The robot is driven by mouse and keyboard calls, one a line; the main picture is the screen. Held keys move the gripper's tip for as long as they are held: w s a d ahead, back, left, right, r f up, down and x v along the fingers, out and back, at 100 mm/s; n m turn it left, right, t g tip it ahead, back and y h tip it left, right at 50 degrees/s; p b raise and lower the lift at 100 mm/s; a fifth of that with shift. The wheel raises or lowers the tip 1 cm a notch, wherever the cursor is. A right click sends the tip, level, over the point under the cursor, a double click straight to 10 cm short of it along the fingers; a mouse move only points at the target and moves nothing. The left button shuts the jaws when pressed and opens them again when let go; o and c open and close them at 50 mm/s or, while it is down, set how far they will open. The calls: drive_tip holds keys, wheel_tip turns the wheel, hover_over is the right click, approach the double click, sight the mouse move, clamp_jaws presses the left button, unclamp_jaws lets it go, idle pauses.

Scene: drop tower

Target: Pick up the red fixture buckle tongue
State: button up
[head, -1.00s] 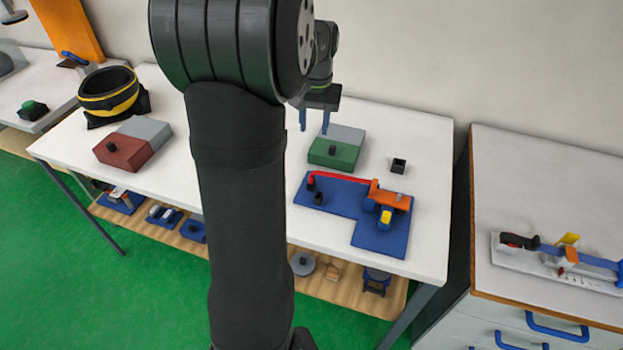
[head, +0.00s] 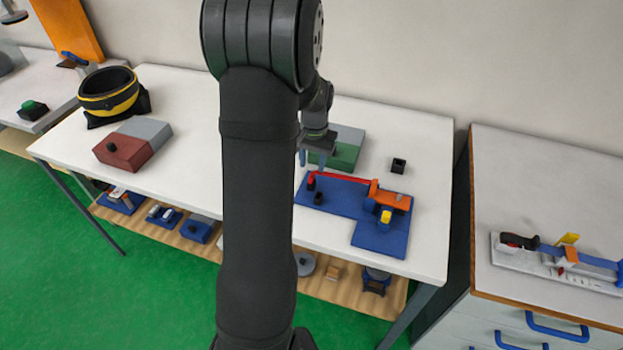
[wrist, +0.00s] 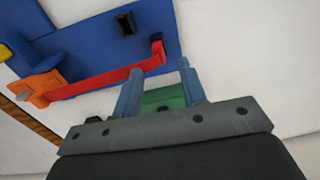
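The blue fixture board (head: 340,200) lies on the white table. A flat red strip (head: 345,178) runs along its far side to an orange buckle housing (head: 392,198). The strip's left end has a small upright red piece with a dark top, likely the buckle tongue (head: 311,181); it also shows in the wrist view (wrist: 157,47). My gripper (head: 312,158) is above the table near this red end and apart from it. In the wrist view, its two blue fingers (wrist: 160,70) are spread with nothing between them, and the red end is just beyond the tips.
A green and grey block (head: 346,148) stands right behind the fixture, partly hidden by my gripper. Two small black sockets stand close by, one on the board (head: 318,198) and one on the table (head: 398,166). A yellow piece (head: 386,216) sits beside the orange housing.

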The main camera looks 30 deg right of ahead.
sight(312, 175)
wheel_tip(312, 175, down, 5)
drive_tip(key=shift+a+f, duration=0.1)
clamp_jaws()
idle(0.4)
drive_tip(key=shift+r, duration=0.65)
wheel_tip(312, 175, up, 3)
drive_tip(key=shift+f, duration=0.1)
drive_tip(key=s+d+r, duration=0.5)
drive_tip(key=s+r, duration=0.2)
drive_tip(key=s, duration=0.3)
drive_tip(key=shift+w+a+f, duration=0.75)
drive_tip(key=shift+a+f, duration=0.2)
drive_tip(key=shift+f, duration=0.25)
drive_tip(key=shift+w+a+f, duration=0.75)
drive_tip(key=shift+a+f, duration=0.15)
drive_tip(key=shift+f, duration=0.3)
drive_tip(key=shift+w+a+f, duration=0.75)
drive_tip(key=shift+a+f, duration=0.2)
drive_tip(key=shift+f, duration=0.25)
